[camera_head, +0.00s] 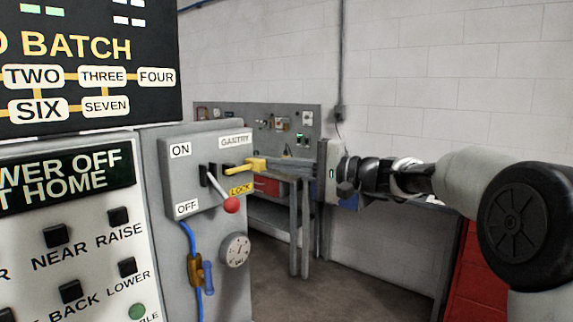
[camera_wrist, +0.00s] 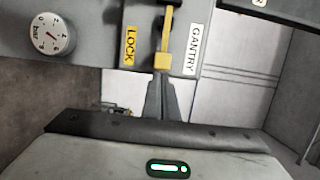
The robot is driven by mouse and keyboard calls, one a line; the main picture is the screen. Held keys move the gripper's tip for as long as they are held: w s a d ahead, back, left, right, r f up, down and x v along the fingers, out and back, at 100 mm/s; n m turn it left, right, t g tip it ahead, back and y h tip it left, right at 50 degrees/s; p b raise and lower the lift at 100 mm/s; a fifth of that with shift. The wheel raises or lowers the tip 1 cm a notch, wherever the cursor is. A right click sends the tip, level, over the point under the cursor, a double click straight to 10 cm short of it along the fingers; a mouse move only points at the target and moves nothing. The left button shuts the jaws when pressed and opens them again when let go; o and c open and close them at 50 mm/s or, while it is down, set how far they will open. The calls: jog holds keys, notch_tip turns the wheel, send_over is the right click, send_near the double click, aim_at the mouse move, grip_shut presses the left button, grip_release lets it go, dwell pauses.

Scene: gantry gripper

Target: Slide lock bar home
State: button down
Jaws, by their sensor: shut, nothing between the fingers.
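The yellow lock bar (camera_head: 236,169) sticks out from the right side of the grey GANTRY switch box (camera_head: 180,150), above the LOCK label. It ends in a block-shaped yellow head. In the wrist view the lock bar (camera_wrist: 168,30) runs between the LOCK and GANTRY labels, its head toward me. My gripper (camera_head: 270,163) is shut and empty, its tips at the outer end of the head. In the wrist view the gripper (camera_wrist: 162,76) lines up with the head; I cannot tell whether they touch. The red-knobbed lever (camera_head: 231,204) points down, toward OFF.
A pressure gauge (camera_head: 235,250) and a blue-handled valve (camera_head: 207,275) sit below the box. A button panel (camera_head: 70,240) is at the left. A workbench (camera_head: 265,175) stands behind, and a red cabinet (camera_head: 465,270) is at the right.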

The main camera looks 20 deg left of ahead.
aim_at(264, 169)
jog(key=s+b, duration=0.1)
jog(key=s+a+b, duration=0.1)
jog(key=s+b, duration=0.1)
jog(key=s, duration=0.1)
jog(key=shift+a+f+b, duration=0.2)
jog(key=shift+a+b, duration=0.05)
jog(key=shift+b, duration=0.1)
jog(key=shift+s+a+r, duration=0.15)
jog(key=shift+s, duration=0.1)
